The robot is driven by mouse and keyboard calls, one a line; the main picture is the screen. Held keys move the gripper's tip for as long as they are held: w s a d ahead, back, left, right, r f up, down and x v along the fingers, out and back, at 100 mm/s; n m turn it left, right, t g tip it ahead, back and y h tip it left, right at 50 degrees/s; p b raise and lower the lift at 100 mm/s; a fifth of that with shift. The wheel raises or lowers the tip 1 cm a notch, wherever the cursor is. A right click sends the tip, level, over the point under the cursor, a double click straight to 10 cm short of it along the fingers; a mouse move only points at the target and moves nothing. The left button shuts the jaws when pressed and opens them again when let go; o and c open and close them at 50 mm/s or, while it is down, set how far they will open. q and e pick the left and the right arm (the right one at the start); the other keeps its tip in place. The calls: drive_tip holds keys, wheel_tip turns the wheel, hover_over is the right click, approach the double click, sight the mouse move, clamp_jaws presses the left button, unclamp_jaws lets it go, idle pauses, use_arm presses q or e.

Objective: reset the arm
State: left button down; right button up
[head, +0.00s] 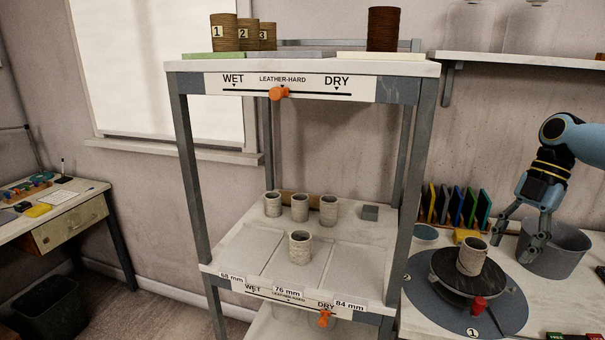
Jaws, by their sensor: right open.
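My right gripper (515,246) is at the right side of the head view, its arm coming in from the right edge. Its fingers point down and are spread apart, with nothing between them. It hangs to the right of a pale clay cup (471,256) that stands on the dark round turntable (447,277). The gripper looks apart from the cup. A grey bucket (568,250) is behind and right of the fingers. My left gripper is not in view.
A shelf rack (190,160) stands in the middle, with several pale cups (300,244) on its lower shelf and brown numbered cylinders (224,34) on top. Colored upright plates (455,206) stand behind the turntable. A desk (60,225) is at the left.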

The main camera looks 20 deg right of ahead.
drive_tip(key=s+a+f+m+h, duration=0.1)
drive_tip(key=s+a+f+m, duration=0.2)
drive_tip(key=a, duration=0.4)
drive_tip(key=s+a+f+m+h, duration=0.1)
drive_tip(key=s+a+f, duration=0.1)
drive_tip(key=a+f, duration=0.4)
drive_tip(key=s+a+f+m+h, duration=0.1)
drive_tip(key=s+a+f+m, duration=0.15)
drive_tip(key=a, duration=0.55)
drive_tip(key=s+a+r+m+t+h, duration=0.2)
drive_tip(key=s+a+r+m+t, duration=0.3)
drive_tip(key=a+r+m, duration=0.55)
drive_tip(key=s+d+f+g+b, duration=0.1)
drive_tip(key=s+d+f+b, duration=0.15)
drive_tip(key=f, duration=1.05)
drive_tip(key=s+d+f+m+g+b, duration=0.1)
drive_tip(key=f+b, duration=0.3)
drive_tip(key=f, duration=1)
drive_tip(key=s+d+f+g+b, duration=0.1)
drive_tip(key=f+b, duration=0.2)
drive_tip(key=f, duration=1)
drive_tip(key=s+d+f+b, duration=0.1)
drive_tip(key=s+f+b, duration=0.5)
drive_tip(key=s+f, duration=1.1)
wheel_tip(320, 180, down, 2)
drive_tip(key=shift+s+f+m+g, duration=0.15)
drive_tip(key=shift+f+m+g, duration=0.05)
drive_tip(key=shift+m+g, duration=0.1)
drive_tip(key=shift+d, duration=0.1)
drive_tip(key=shift+c, duration=0.3)
